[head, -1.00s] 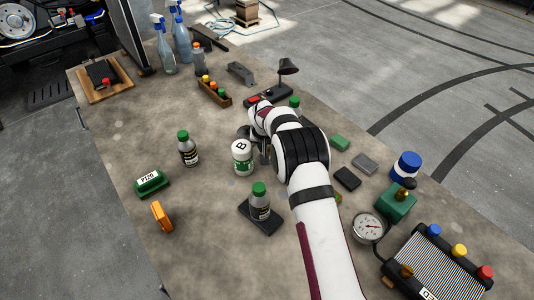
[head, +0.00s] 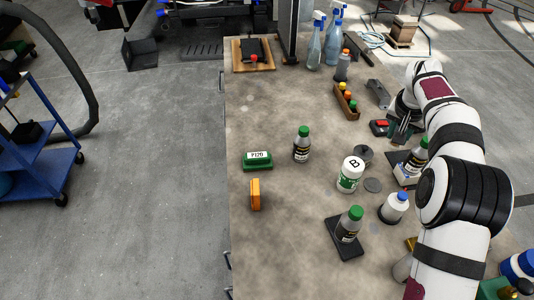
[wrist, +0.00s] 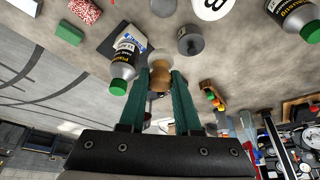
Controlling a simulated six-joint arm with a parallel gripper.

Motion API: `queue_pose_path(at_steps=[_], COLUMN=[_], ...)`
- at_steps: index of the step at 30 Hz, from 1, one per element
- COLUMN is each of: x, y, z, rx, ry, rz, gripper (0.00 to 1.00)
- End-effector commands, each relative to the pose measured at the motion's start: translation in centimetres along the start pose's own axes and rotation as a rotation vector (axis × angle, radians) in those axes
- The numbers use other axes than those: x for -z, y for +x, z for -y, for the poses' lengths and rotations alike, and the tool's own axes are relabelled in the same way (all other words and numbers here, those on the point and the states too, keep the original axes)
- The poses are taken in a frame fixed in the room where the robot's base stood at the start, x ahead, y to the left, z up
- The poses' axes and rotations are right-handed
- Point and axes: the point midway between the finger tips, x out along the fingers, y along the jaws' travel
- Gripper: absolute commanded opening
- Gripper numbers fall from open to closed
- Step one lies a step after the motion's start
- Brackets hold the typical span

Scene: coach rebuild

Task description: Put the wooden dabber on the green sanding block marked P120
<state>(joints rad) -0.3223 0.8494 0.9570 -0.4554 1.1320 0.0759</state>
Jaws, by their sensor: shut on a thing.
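The green sanding block marked P120 (head: 257,161) lies on the left part of the workbench, label up, with nothing on it. My gripper (head: 400,127) is on the right side of the bench in the head view, well apart from the block. In the wrist view its teal fingers (wrist: 160,88) are shut on the wooden dabber (wrist: 159,77), a small brown turned piece with a pale end. The dabber cannot be made out clearly in the head view, and the marked block is not seen in the wrist view.
A green-capped bottle (head: 302,144) and an orange piece (head: 255,194) stand near the block. The white jar marked B (head: 350,174) and a bottle on a black pad (head: 348,225) stand between block and arm. A small wooden rack (head: 346,104) lies behind.

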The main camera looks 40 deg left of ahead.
Motion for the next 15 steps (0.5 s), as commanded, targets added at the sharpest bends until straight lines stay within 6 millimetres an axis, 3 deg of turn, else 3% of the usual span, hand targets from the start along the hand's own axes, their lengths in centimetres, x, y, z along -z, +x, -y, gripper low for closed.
queue_pose_path(at_steps=[6, 15], x=[1.4, -0.8], y=[-3.6, -4.2], z=[0.5, 7.0], rx=[0.006, 0.086], ry=[-0.011, -0.206], rz=[-0.001, 0.009], gripper=[0.00, 0.00])
